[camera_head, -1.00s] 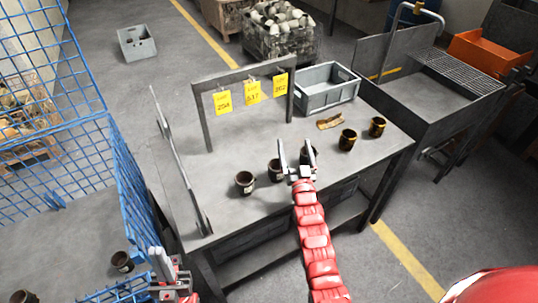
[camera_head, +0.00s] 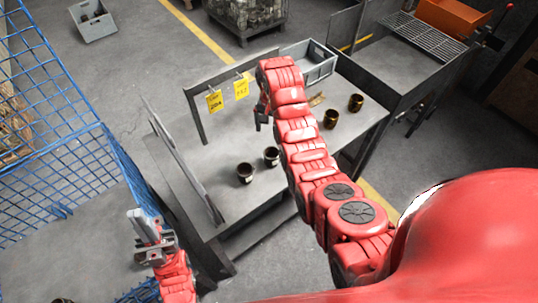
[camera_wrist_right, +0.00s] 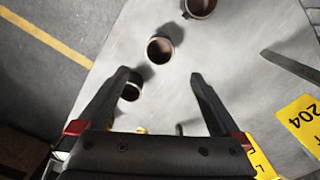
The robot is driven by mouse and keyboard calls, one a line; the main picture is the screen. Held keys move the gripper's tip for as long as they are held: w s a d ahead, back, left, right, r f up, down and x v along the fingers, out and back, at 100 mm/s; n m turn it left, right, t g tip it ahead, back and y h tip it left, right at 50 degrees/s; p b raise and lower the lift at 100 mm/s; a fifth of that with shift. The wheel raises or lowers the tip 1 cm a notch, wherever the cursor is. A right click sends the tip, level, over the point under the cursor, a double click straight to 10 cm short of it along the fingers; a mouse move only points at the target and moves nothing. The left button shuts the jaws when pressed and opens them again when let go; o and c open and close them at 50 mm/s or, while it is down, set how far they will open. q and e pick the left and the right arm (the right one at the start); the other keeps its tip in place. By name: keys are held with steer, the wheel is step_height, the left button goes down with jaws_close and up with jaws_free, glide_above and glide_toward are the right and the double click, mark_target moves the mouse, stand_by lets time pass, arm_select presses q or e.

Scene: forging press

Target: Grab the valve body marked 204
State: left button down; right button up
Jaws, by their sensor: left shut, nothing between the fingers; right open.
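Several dark cup-like valve bodies stand on the grey table; I cannot read any marking on them. In the head view, two stand at the near left, one (camera_head: 245,174) in front of another (camera_head: 271,156); two with yellowish rims (camera_head: 331,119) (camera_head: 356,102) stand right of my arm. My right gripper (camera_head: 262,114) is open above the table, partly hidden by its arm. In the right wrist view its fingers (camera_wrist_right: 160,76) are empty; one valve body (camera_wrist_right: 160,49) shows beyond the tips, another is partly behind the left finger. My left gripper (camera_head: 146,226) is shut and empty, off the table's left side.
A rack on the table carries yellow tags; one (camera_head: 214,101) reads 204, also in the right wrist view (camera_wrist_right: 303,122). A grey crate (camera_head: 310,65) stands at the table's back. A blue mesh cage (camera_head: 75,120) is at left. An upright plate stands along the table's left edge.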

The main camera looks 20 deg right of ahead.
steer(key=b, duration=1)
glide_above(272, 156)
steer(key=s, duration=0.2)
steer(key=f, duration=0.8)
steer(key=a+f, duration=0.1)
steer(key=f, duration=0.2)
steer(key=shift+w+f, duration=0.15)
steer(key=shift+f, duration=0.45)
step_height(272, 156, down, 3)
steer(key=shift+d+r+p, duration=0.1)
steer(key=shift+d+p, duration=0.05)
steer(key=shift+p, duration=1.05)
steer(key=shift+w+f, duration=0.1)
steer(key=shift+f, duration=0.95)
jaws_close()
